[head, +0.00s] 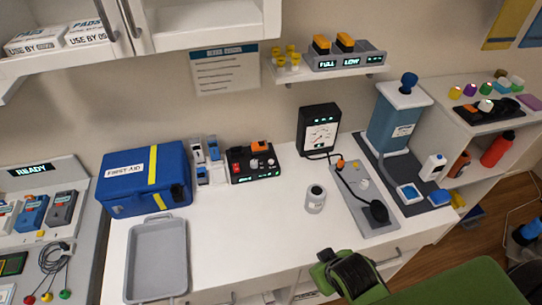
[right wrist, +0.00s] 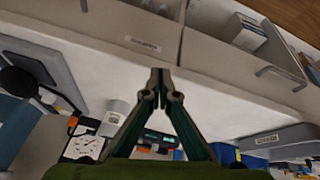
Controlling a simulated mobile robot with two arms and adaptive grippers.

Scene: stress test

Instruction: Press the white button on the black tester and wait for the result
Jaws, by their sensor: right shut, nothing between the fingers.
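The black tester (head: 254,162) stands on the white counter against the back wall, right of the blue first aid bag. An orange block sits on its back part. In the right wrist view, part of what looks like the tester shows behind the fingers. My right gripper (right wrist: 160,84) is shut and empty, in front of the counter's front edge and apart from the tester. In the head view its arm comes in from the lower right. My left gripper is not in view.
A black gauge meter (head: 319,131) and a grey cup (head: 315,199) stand right of the tester. A grey tray (head: 158,222) lies at the left. A shelf with orange batteries (head: 321,44) hangs above. The counter in front of the tester is clear.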

